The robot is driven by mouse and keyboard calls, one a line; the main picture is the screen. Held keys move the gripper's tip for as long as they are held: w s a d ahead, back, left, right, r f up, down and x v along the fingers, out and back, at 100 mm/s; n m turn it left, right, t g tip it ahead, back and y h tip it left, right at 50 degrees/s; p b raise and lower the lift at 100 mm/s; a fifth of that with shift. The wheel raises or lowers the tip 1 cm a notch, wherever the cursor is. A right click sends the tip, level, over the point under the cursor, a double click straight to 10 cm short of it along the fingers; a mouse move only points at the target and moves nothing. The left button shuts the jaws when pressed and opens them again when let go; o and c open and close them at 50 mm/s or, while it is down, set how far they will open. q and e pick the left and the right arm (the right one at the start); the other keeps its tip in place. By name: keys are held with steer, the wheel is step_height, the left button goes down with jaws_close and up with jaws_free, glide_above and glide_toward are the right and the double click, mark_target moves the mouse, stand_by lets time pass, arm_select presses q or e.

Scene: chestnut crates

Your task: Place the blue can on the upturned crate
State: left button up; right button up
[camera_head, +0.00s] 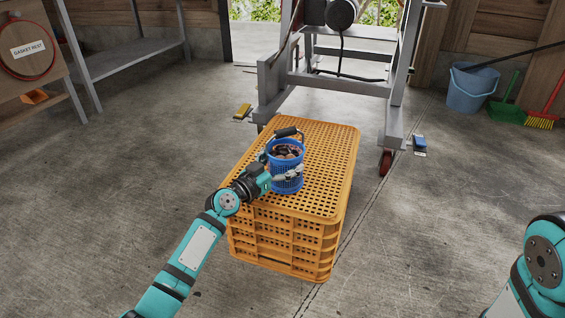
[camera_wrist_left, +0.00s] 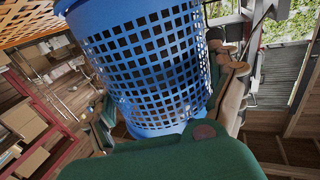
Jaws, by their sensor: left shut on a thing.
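The blue can (camera_head: 287,178) is a perforated bucket with a dark handle grip and brown chestnuts inside. It looks upright in the head view, over the top of the upturned crate (camera_head: 325,160), an orange slatted box on the floor. I cannot tell whether the can's base touches the crate. My left gripper (camera_head: 279,176) is shut on the can's side. The can's blue mesh wall (camera_wrist_left: 150,65) fills the middle of the left wrist view, between the finger pads. Part of the crate's mesh (camera_wrist_left: 30,22) shows there at the top left. My right gripper is out of view.
A grey metal frame (camera_head: 335,80) on wheels stands just behind the crate. A blue bucket (camera_head: 468,92), a green dustpan (camera_head: 506,110) and a red brush (camera_head: 545,115) are at the back right. A shelf (camera_head: 125,58) stands at the back left.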

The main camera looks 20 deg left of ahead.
arm_select(q)
steer(key=o, duration=1.3)
